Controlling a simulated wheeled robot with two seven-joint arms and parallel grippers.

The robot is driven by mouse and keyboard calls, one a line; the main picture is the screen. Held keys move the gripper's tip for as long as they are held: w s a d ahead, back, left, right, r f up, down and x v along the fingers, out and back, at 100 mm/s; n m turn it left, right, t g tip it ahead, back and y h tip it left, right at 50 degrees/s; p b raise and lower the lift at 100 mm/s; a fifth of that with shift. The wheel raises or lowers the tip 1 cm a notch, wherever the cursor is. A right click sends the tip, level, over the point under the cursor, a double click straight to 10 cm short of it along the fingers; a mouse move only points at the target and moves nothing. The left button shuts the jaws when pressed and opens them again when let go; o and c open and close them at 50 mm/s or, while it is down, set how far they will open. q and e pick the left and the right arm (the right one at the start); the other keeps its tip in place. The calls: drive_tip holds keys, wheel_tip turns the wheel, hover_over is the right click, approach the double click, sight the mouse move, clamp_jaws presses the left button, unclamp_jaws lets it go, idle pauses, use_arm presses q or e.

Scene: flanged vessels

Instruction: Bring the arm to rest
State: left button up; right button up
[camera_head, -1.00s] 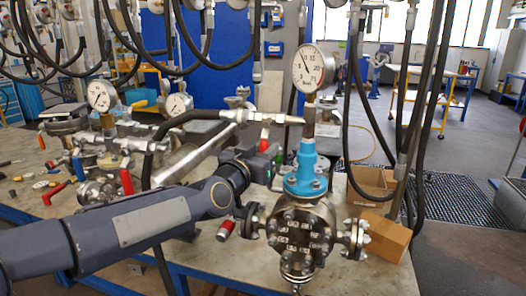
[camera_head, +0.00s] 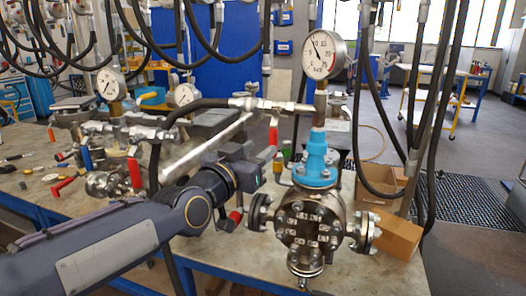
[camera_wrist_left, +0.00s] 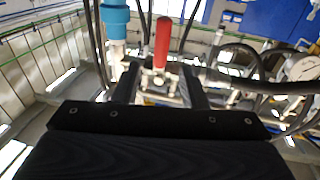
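My left arm (camera_head: 110,245) reaches in from the lower left. Its gripper (camera_head: 262,158) is beside the flanged vessel (camera_head: 305,226), left of the blue valve neck (camera_head: 317,163). In the left wrist view the two dark fingers (camera_wrist_left: 160,82) stand apart, so the gripper is open. A red handle (camera_wrist_left: 162,42) shows beyond the fingers, in the gap between them; I see no grip on it. The blue neck (camera_wrist_left: 114,20) stands at the upper left of that view. The fingertips are small in the head view. My right gripper is not in view.
A pressure gauge (camera_head: 319,54) stands above the vessel. Pipework and more gauges (camera_head: 110,84) crowd the bench at the left. Black hoses (camera_head: 432,110) hang at the right. A cardboard box (camera_head: 395,236) sits right of the vessel. Open floor lies farther right.

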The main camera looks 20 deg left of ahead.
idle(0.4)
use_arm(q)
drive_tip(key=s+a+f+n+g+p, duration=0.1)
drive_tip(key=s+f+g+p, duration=0.2)
drive_tip(key=s+f, duration=0.3)
drive_tip(key=s+a+f+n+g+p, duration=0.1)
drive_tip(key=s+f+g+p, duration=0.2)
drive_tip(key=s, duration=0.9)
drive_tip(key=s+a+f+n+g+p, duration=0.1)
drive_tip(key=s+f+n+g+p, duration=0.1)
drive_tip(key=s+f+g, duration=0.4)
drive_tip(key=s+f+p, duration=0.1)
drive_tip(key=s+f, duration=0.2)
drive_tip(key=shift+s+g+p, duration=0.25)
drive_tip(key=shift+g+p, duration=0.05)
drive_tip(key=shift+p, duration=0.05)
